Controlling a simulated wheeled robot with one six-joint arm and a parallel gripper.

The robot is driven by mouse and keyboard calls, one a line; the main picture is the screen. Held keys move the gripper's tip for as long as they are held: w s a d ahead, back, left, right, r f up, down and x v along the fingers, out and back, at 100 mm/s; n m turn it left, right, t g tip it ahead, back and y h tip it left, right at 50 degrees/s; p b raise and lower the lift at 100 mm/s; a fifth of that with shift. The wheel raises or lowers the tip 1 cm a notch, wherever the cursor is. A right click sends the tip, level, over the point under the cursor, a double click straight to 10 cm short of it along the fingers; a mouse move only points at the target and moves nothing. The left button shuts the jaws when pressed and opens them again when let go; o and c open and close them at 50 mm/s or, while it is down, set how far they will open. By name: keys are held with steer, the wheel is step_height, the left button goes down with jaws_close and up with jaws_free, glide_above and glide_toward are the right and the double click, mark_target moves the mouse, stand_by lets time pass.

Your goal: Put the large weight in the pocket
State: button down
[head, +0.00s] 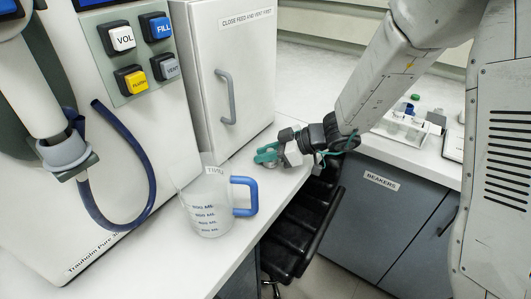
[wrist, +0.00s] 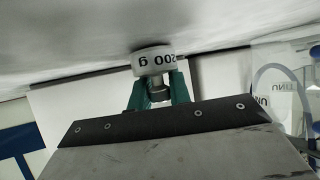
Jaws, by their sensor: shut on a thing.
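My gripper (head: 267,154) is over the white counter near its front edge, just right of the beaker. In the wrist view my gripper (wrist: 158,88) has its green fingers shut on the neck of the large weight (wrist: 153,58). The weight has a white band that reads "200 g" upside down. In the head view the weight is mostly hidden by the fingers, and I cannot tell whether it touches the counter. I cannot make out the pocket in either view.
A beaker (head: 210,210) with a blue handle stands on the counter left of my gripper. Behind are a white cabinet (head: 232,75) and a machine with buttons (head: 140,55). A dark chair (head: 300,225) sits below the counter edge. A tray (head: 405,128) holds small items at right.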

steer(key=shift+f, duration=0.15)
steer(key=c, duration=1.3)
jaws_free()
